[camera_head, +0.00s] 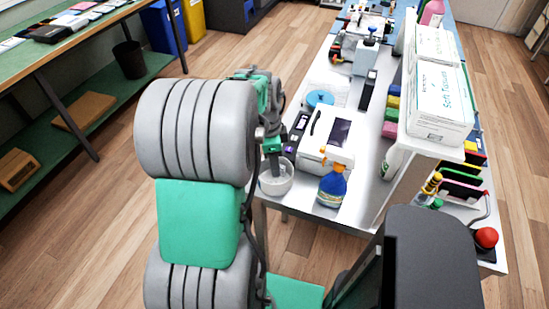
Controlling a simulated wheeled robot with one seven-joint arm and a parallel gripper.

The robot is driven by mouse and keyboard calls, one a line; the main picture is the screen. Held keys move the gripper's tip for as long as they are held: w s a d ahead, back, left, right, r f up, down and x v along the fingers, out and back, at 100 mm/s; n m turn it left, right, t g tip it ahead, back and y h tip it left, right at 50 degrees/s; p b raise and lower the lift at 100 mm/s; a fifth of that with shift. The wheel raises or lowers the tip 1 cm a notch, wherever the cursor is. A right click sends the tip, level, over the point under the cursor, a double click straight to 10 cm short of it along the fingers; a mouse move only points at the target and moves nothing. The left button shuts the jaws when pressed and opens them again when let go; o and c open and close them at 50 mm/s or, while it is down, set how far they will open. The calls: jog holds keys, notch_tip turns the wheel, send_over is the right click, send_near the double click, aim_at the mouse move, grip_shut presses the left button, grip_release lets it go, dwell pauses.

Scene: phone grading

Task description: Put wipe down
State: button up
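My gripper (273,160) points down over a white round bowl (276,186) at the near left corner of the white table. Its fingertips are at or just inside the bowl's opening. The fingers are small and partly covered by my arm, so I cannot tell whether they are open or shut. I cannot make out a wipe for certain, in the fingers or in the bowl.
A white device with a dark screen (340,131) and a blue spray bottle with an orange top (331,187) stand right of the bowl. A raised shelf holds white tissue boxes (440,100). Little table is free.

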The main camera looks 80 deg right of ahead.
jog(key=shift+f, duration=0.1)
jog(key=shift+f+b, duration=0.55)
jog(key=o, duration=1.4)
jog(key=shift+r, duration=0.1)
